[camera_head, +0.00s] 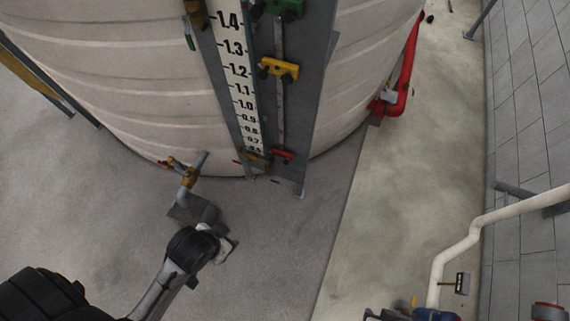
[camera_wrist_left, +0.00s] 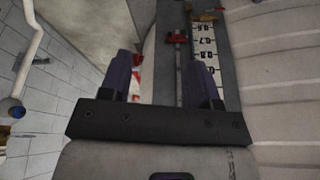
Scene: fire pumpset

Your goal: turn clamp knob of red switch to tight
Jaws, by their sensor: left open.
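The red switch (camera_head: 283,154) is the lowest of the coloured switches on the grey vertical plate beside the numbered scale. In the left wrist view the red switch (camera_wrist_left: 177,38) shows beyond the fingertips, upper middle of the picture. Its clamp knob is too small to tell apart. My left gripper (camera_head: 228,248) is below and to the left of the switch in the head view, apart from it. In the wrist view its two dark fingers (camera_wrist_left: 159,62) are spread with nothing between them. My right gripper is in neither view.
The scale (camera_head: 237,75) runs up the pale round tank (camera_head: 120,90). A yellow switch (camera_head: 279,68) and a green one (camera_head: 283,7) sit above the red switch. A brass valve and pipe (camera_head: 187,178) stand left of the plate. Bare floor (camera_head: 290,235) lies before the plate.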

